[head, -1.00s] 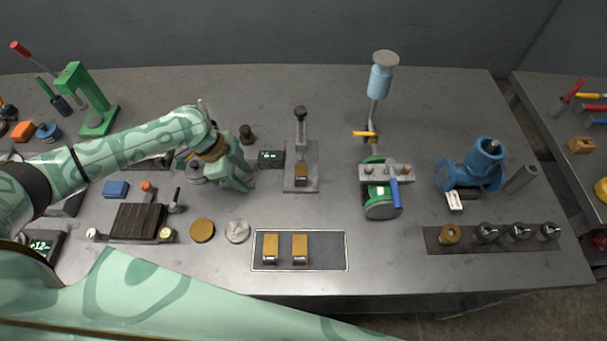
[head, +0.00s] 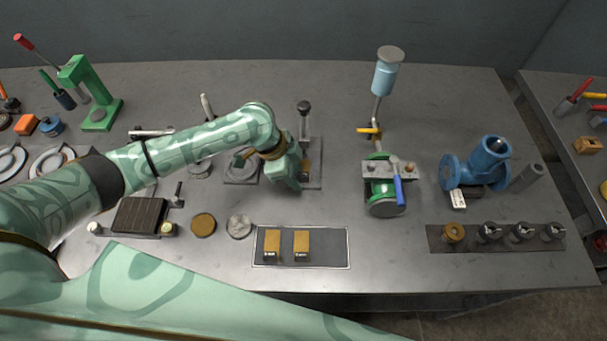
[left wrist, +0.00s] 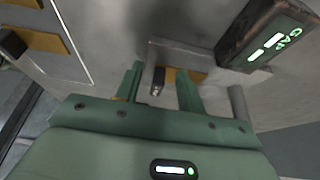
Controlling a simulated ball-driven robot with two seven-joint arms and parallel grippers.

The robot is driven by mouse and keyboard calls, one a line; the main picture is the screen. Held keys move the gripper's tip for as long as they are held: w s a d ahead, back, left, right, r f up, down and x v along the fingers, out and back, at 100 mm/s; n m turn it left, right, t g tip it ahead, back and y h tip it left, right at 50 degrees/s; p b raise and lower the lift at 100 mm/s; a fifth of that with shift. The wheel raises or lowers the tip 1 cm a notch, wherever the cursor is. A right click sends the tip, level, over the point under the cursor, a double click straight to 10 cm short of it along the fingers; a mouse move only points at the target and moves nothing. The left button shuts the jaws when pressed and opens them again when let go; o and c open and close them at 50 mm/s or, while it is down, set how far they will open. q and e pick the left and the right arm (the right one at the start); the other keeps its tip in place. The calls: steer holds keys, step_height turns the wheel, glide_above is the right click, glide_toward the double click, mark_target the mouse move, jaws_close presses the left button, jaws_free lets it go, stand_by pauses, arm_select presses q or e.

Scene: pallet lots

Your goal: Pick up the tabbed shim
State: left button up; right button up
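A brass-coloured piece with a dark tab, which looks like a tabbed shim (head: 307,168), sits on the grey stand (head: 314,181), partly hidden by my left gripper (head: 293,184) in the head view. In the left wrist view, the dark tab (left wrist: 157,82) shows between the spread fingers of my left gripper (left wrist: 158,88), with brass behind it. The gripper is open; I cannot tell whether a finger touches the tab. Two similar brass pieces (head: 272,243) (head: 301,243) lie on the dark tray (head: 330,248). My right gripper is not in view.
A small box with a lit GAP readout (left wrist: 267,38) stands close to the gripper. The stand's upright lever (head: 304,113) rises behind it. A green-and-blue valve fixture (head: 384,190) is to the right. Bare bench lies between stand and tray.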

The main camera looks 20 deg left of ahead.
arm_select(q)
jaws_close()
steer(key=shift+r, duration=0.1)
